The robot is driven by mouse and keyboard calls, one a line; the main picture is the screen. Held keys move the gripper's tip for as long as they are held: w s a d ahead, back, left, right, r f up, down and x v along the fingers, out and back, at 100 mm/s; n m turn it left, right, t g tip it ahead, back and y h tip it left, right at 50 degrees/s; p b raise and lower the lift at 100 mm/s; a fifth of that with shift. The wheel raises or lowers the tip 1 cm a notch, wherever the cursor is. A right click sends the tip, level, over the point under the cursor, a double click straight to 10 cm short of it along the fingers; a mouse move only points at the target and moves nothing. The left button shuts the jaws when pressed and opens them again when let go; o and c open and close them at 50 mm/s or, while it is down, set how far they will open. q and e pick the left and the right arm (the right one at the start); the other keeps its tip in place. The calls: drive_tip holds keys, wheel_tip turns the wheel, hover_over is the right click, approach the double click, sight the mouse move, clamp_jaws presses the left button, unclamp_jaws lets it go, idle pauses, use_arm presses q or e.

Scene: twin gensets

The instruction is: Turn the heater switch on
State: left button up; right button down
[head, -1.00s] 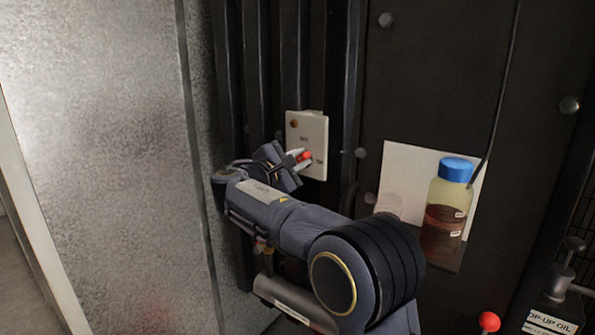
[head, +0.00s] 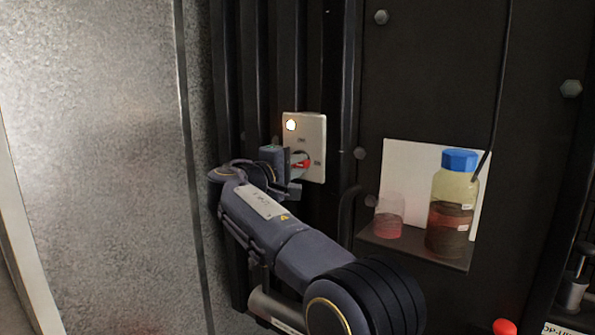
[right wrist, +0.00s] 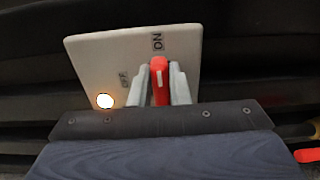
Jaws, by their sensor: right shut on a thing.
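The heater switch plate (head: 317,140) is a pale panel on the dark ribbed wall. It also shows in the right wrist view (right wrist: 105,52). Its round lamp (head: 291,125) glows bright. In the head view my right gripper (head: 297,166) is at the plate, shut on the red lever. My left gripper is not in view.
A blue-capped bottle of dark liquid (head: 452,205) and a small cup with pink liquid (head: 389,218) stand on a shelf (head: 410,245) to the right. A red knob (head: 505,327) is at the lower right. A grey panel (head: 100,150) fills the left.

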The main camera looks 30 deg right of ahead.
drive_tip(key=shift+f, duration=0.1)
idle(0.4)
drive_tip(key=c, duration=1.4)
unclamp_jaws()
drive_tip(key=shift+o, duration=0.2)
drive_tip(key=v, duration=0.8)
